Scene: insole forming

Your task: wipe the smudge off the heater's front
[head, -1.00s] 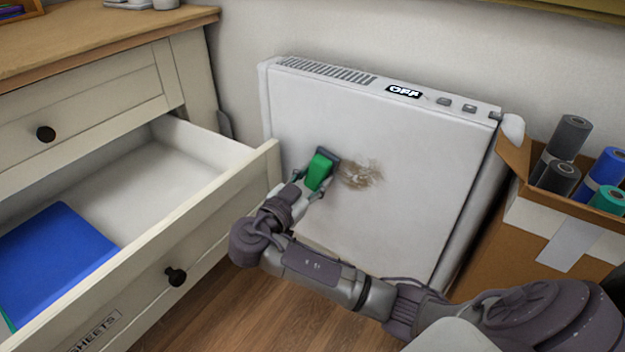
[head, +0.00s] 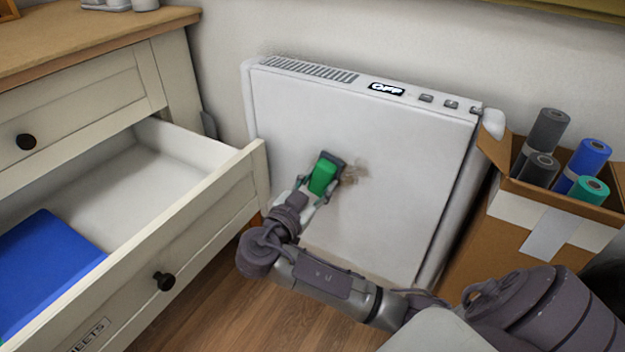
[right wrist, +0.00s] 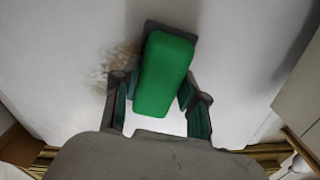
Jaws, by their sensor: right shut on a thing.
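The white heater (head: 400,160) leans upright by the wall, its display reading OFF. A brown smudge (head: 353,172) shows on its front, just right of my right gripper; it also shows in the right wrist view (right wrist: 117,72), beside the tool. My right gripper (head: 318,190) is shut on a green wiping block (head: 325,174) with a dark grey pad (right wrist: 190,34) at its far side. The pad is at the heater's front and covers part of the smudge area; exact contact is hard to tell. My left gripper is out of view.
An open drawer (head: 205,205) holding a blue sheet (head: 45,262) juts out left of the heater. A cardboard box (head: 510,240) with several rolls stands at the right. Wooden floor (head: 270,320) shows between them.

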